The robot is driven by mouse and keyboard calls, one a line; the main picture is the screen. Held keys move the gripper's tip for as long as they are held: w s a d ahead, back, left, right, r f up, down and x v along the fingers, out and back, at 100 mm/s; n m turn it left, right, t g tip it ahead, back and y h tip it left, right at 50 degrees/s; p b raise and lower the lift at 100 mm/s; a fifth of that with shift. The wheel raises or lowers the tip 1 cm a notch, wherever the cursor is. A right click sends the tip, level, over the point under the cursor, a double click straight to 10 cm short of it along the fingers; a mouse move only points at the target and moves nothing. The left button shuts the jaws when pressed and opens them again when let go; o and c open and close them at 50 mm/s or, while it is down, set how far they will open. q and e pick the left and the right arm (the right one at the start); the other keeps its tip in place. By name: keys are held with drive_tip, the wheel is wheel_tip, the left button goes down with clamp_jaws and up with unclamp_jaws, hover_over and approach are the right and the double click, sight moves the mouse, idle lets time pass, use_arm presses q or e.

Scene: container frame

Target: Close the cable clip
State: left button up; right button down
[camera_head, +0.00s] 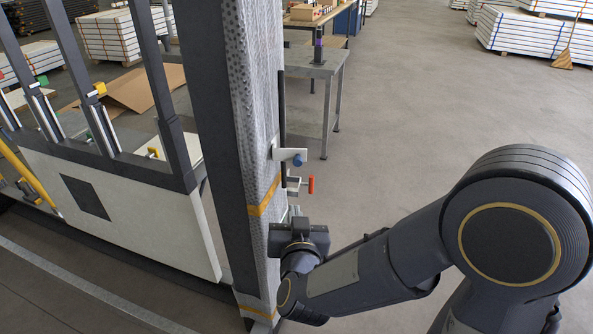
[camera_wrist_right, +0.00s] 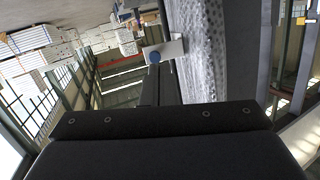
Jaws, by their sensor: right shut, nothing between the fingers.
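A tall post wrapped in grey bubble sheet (camera_head: 256,115) stands in the middle of the head view. A white bracket with a blue knob (camera_head: 298,160) sticks out from its right side, and it also shows in the right wrist view (camera_wrist_right: 154,57). Below it is a small clamp with a red handle (camera_head: 310,185), standing upright. A dark cable (camera_head: 283,120) runs down the post's right side. I cannot tell which fitting is the cable clip. My right gripper (camera_head: 294,212) is shut and empty, just below the red-handled clamp, close beside the post. My left gripper is out of view.
Yellow bands (camera_head: 264,197) wrap the post. A pale machine frame (camera_head: 120,205) with dark uprights stands at the left. A grey metal table (camera_head: 318,66) is behind the post. The floor (camera_head: 430,110) to the right is open.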

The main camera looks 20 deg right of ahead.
drive_tip(key=r+t+h, duration=0.1)
drive_tip(key=h, duration=0.1)
drive_tip(key=p, duration=0.3)
approach(298, 163)
drive_tip(key=x, duration=0.6)
drive_tip(key=shift+w+f, duration=0.1)
drive_tip(key=shift+w, duration=0.3)
